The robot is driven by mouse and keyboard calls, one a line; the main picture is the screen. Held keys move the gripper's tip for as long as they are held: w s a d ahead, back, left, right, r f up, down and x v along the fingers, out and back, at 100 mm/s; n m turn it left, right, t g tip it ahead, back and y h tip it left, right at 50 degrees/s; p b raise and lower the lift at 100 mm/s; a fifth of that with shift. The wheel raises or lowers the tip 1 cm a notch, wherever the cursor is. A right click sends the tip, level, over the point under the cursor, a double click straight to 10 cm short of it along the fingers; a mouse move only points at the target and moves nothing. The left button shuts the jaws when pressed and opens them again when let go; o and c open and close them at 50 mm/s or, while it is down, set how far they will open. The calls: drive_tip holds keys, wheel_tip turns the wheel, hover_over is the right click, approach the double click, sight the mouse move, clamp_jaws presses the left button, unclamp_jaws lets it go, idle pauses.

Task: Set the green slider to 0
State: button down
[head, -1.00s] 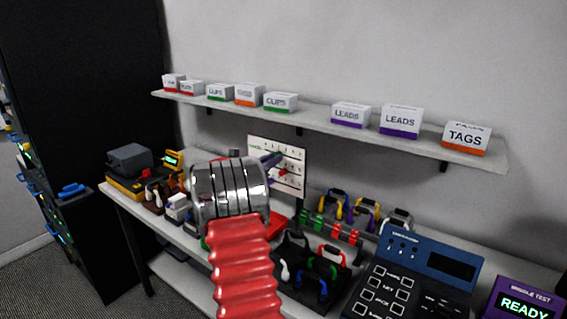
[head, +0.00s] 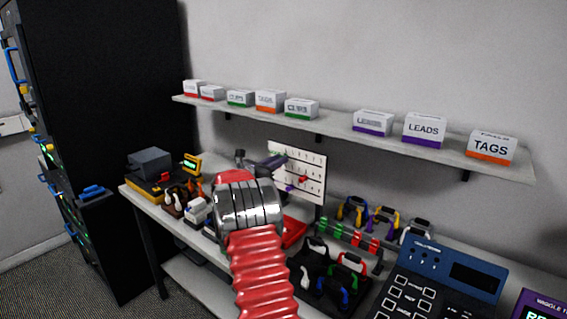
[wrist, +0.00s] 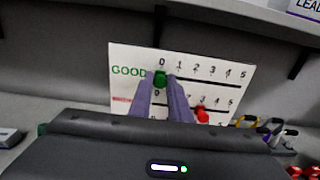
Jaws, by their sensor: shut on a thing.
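The white slider board (head: 312,186) stands upright at the back of the bench; it fills the middle of the wrist view (wrist: 222,78). Its top row is labelled GOOD, with a scale from 0 to 5. The green slider (wrist: 160,80) sits at the left end of that row, directly under the 0. My gripper (wrist: 161,84) is shut on it, with purple-grey fingers at either side. In the head view my gripper (head: 279,160) reaches the board's upper left and hides the green slider. A red slider (wrist: 203,117) sits lower, near 3.
A purple slider (head: 290,188) is lower on the board. A blue keypad device (head: 440,285) is at front right. A shelf with labelled boxes (head: 372,122) runs above.

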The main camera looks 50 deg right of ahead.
drive_tip(key=shift+w+r, duration=0.1)
drive_tip(key=shift+w, duration=0.15)
drive_tip(key=c, duration=1.9)
unclamp_jaws()
drive_tip(key=shift+w, duration=0.1)
drive_tip(key=shift+o, duration=1.2)
drive_tip(key=shift+a, duration=0.1)
drive_tip(key=a, duration=1.3)
drive_tip(key=shift+a, duration=0.3)
